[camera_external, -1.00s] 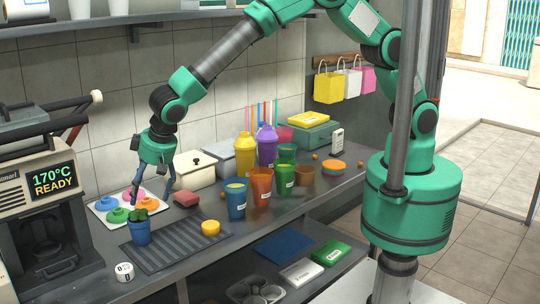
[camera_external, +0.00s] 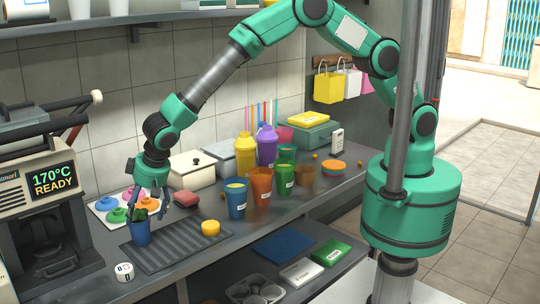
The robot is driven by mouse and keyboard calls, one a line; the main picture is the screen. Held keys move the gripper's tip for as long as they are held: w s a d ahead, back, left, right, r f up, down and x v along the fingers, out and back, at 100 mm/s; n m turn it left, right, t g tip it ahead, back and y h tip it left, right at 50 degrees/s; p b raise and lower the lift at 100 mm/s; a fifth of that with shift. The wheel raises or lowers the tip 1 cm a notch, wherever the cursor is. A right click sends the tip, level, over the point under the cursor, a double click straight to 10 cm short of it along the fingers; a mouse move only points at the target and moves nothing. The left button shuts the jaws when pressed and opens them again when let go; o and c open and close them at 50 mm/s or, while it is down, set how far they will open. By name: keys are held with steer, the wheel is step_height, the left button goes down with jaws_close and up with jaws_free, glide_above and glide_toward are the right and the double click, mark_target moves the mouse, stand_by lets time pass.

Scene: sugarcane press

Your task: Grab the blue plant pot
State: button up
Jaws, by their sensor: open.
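The pot stands on the mat, and I cannot tell whether a finger touches the pot or the leaves.
A white tray (camera_external: 101,204) with colourful lids lies behind the pot. A yellow round piece (camera_external: 210,228) sits on the mat, and a blue cup (camera_external: 236,200) stands to the right. The coffee machine (camera_external: 40,215) is at the left, and a white round timer (camera_external: 124,271) is in front.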

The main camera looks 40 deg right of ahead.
mark_target(139, 218)
steer(key=shift+b+x, duration=0.5)
steer(key=shift+x, duration=2.15)
steer(key=shift+a+r, duration=0.1)
steer(key=c, duration=1.5)
steer(key=shift+o, duration=0.2)
steer(key=shift+r, duration=0.1)
